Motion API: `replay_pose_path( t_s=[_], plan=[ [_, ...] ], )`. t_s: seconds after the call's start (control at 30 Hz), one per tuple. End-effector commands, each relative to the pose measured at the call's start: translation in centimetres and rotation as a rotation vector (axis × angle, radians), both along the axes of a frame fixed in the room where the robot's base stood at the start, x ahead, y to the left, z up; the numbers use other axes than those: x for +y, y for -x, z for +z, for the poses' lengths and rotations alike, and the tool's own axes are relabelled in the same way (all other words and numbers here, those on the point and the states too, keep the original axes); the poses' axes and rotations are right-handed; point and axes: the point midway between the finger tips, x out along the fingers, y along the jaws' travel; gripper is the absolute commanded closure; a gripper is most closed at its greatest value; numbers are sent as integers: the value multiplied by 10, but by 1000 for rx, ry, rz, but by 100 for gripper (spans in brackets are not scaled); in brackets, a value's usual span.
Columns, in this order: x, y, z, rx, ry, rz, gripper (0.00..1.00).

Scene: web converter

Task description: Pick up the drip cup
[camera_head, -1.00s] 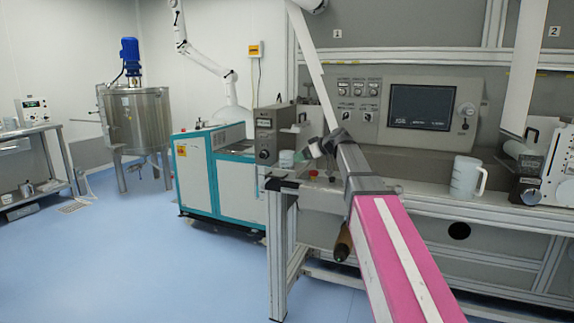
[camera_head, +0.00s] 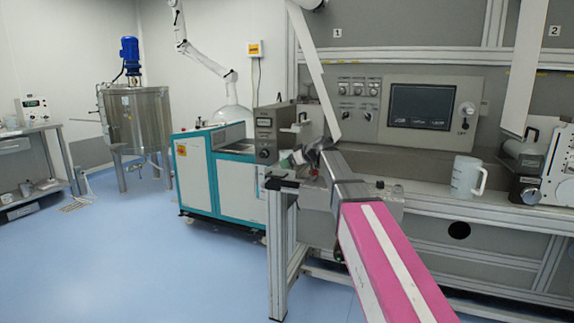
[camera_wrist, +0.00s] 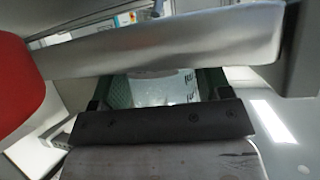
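The drip cup (camera_head: 284,161) looks pale and translucent in the head view, low beside the grey control box at the left end of the machine bench. My gripper (camera_head: 299,157) is right beside it and hides part of it. In the wrist view, the clear cup with dark markings (camera_wrist: 165,90) lies between the two green fingers of my gripper (camera_wrist: 163,82). The fingers are wide apart, one on each side of the cup. Whether they touch it is hard to see. A grey bar crosses the wrist view and hides the cup's upper part.
A grey control box (camera_head: 267,135) stands just left of my gripper. A slanted white web (camera_head: 316,75) hangs close above it. A clear jug with a handle (camera_head: 467,177) stands on the bench to the right. A red part (camera_wrist: 18,88) is close at left in the wrist view.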

Motion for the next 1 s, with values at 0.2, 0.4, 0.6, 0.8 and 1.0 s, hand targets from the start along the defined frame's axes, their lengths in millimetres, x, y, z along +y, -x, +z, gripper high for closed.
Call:
replay_pose_path(
  t_s=[0.2,0.4,0.6,0.8,1.0],
  plan=[
    [0,0,0,0,0,0,57],
    [0,0,2,0,0,0,57],
    [0,0,14,-2,0,1,57],
    [3,4,46,-3,-1,2,57],
    [36,41,72,-3,0,4,57]
  ],
)
